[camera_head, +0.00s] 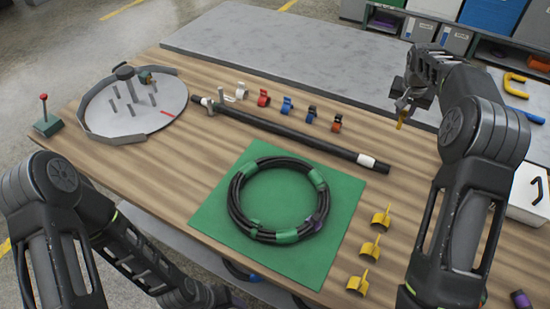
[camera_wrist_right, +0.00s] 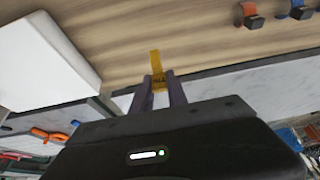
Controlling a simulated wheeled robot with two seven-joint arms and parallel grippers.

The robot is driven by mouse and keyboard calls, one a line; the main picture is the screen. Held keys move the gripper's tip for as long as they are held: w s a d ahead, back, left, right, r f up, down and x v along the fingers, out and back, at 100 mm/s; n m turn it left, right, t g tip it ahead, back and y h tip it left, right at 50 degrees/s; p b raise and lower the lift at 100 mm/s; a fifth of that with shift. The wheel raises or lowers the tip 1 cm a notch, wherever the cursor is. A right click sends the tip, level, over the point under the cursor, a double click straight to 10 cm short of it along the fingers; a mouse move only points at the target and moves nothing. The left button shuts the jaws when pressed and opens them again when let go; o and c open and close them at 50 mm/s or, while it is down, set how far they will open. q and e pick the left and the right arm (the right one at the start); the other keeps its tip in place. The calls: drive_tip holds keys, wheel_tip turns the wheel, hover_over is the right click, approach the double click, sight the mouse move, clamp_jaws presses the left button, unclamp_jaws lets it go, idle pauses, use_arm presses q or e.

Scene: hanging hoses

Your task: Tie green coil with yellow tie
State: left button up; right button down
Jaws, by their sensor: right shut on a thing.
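A black coil (camera_head: 234,203) with green bands lies on a green mat (camera_head: 213,214) on the wooden table. A purple piece shows at the coil's lower right. Yellow ties stand in a row right of the mat: a far one (camera_head: 381,217), a middle one (camera_head: 370,247) and a near one (camera_head: 358,281). My right gripper (camera_head: 402,106) is raised over the table's back right, shut on a yellow tie (camera_head: 401,120). The held tie also shows between the fingers in the right wrist view (camera_wrist_right: 156,72). My left arm comes in at lower left; its gripper is out of view.
A black hose (camera_head: 285,132) lies behind the mat. Several coloured clips, including a red one (camera_head: 263,98), stand behind it. A round grey fixture (camera_head: 130,104) with pegs is at left. A white box (camera_head: 527,196) stands at right.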

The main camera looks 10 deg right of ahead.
idle(0.5)
drive_tip(key=s+a+n+y, duration=0.1)
drive_tip(key=s+a+n, duration=0.1)
drive_tip(key=a, duration=0.7)
drive_tip(key=s+a+f+n, duration=0.1)
drive_tip(key=s+a, duration=0.4)
drive_tip(key=a, duration=0.5)
drive_tip(key=s+a+f+n+t+y, duration=0.1)
drive_tip(key=s+a+n, duration=0.3)
drive_tip(key=a, duration=0.5)
drive_tip(key=shift+s+a+y, duration=0.2)
drive_tip(key=shift+a+y, duration=0.1)
drive_tip(key=shift+a, duration=0.05)
drive_tip(key=shift+s+a, duration=0.3)
drive_tip(key=shift+a, duration=0.05)
